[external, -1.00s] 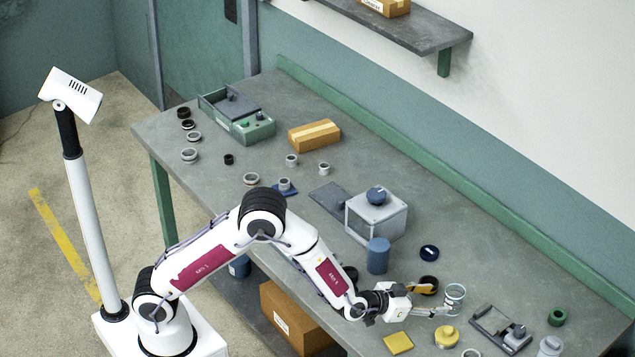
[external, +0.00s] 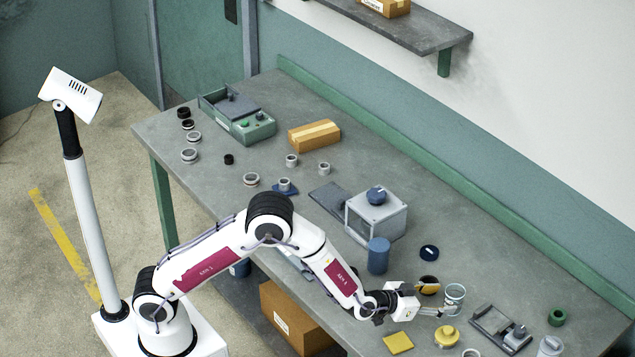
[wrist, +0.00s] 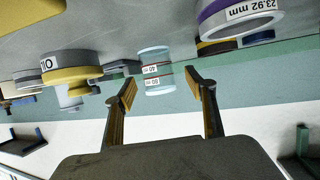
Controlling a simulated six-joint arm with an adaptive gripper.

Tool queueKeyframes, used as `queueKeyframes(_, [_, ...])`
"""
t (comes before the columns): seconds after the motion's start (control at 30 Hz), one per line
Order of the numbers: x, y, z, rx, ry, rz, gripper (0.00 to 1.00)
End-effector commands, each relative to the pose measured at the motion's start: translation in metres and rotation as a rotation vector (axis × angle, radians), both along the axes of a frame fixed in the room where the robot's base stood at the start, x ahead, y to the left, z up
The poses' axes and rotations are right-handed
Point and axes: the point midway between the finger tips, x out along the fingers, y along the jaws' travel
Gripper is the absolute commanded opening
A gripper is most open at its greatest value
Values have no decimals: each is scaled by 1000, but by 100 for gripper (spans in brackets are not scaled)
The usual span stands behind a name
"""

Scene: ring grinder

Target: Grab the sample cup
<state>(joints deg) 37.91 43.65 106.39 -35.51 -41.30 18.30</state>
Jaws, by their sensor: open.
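The sample cup (external: 454,296) is a small clear cup with a bluish tint, standing upright on the bench at the right of the external view. In the wrist view the cup (wrist: 155,75) shows marked lines and labels, and appears between my fingertips but beyond them. My gripper (external: 437,311) is open and empty, low over the bench at the near left side of the cup. In the wrist view both fingers of my gripper (wrist: 166,90) are spread apart. I cannot tell whether a fingertip touches the cup.
A dark ring with orange (external: 428,285) lies close behind my gripper. A grey fixture (external: 500,328) is right of the cup. A blue cylinder (external: 378,255) and yellow pad (external: 398,342) are also near.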

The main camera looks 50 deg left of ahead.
Motion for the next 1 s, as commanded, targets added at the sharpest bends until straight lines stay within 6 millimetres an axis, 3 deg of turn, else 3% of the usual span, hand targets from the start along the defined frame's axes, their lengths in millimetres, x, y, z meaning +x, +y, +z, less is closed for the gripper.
queueKeyframes(0.6, [41, -14, -13, -1, 0, 1, 55])
queueKeyframes(1.0, [46, -15, -15, 0, 0, 0, 55])
